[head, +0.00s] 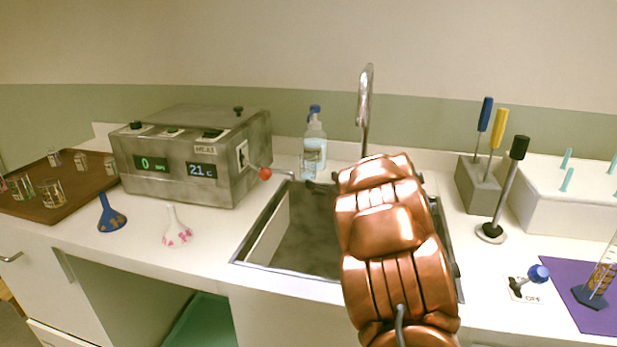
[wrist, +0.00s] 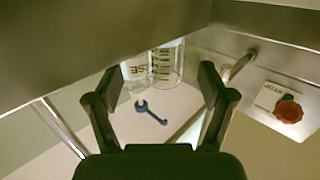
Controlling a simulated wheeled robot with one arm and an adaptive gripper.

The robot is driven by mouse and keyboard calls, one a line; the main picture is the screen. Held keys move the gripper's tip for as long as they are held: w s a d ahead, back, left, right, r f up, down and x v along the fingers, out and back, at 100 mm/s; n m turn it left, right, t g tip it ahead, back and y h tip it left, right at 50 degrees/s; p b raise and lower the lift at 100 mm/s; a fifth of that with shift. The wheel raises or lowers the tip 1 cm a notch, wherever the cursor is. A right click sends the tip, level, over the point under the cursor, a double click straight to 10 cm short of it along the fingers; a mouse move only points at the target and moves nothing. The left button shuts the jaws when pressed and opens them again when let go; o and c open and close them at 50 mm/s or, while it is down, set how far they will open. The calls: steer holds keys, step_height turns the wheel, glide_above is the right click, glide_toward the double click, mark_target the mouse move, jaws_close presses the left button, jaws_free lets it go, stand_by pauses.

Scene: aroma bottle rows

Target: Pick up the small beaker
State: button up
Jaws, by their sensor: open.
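My gripper (wrist: 158,80) is open in the wrist view, with its two dark fingers apart and nothing held between them. Beyond the fingertips stands a clear glass vessel (wrist: 168,66) with dark graduation marks, which looks like a beaker. It is apart from the fingers, and its top is cut off by a metal edge. A pale vessel with dark lettering (wrist: 134,70) stands beside it on the left. In the head view, several small glass beakers (head: 50,193) stand on a brown tray (head: 62,208) at far left. My gripper is hidden there behind my copper-coloured arm.
The wrist view shows a blue wrench-shaped object (wrist: 150,111) and a red knob (wrist: 288,111). In the head view, a grey metal device (head: 190,160), a sink (head: 300,235), a wash bottle (head: 314,145) and a tool block (head: 478,187) crowd the counter.

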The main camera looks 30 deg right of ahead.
mark_target(312, 172)
steer(key=shift+w+r, duration=0.15)
steer(key=shift+w, duration=1.85)
steer(key=shift+w+r, duration=0.15)
steer(key=shift+w, duration=1.8)
steer(key=shift+c, duration=0.2)
steer(key=c, duration=1.3)
steer(key=shift+c, duration=0.2)
steer(key=shift+a+r, duration=0.1)
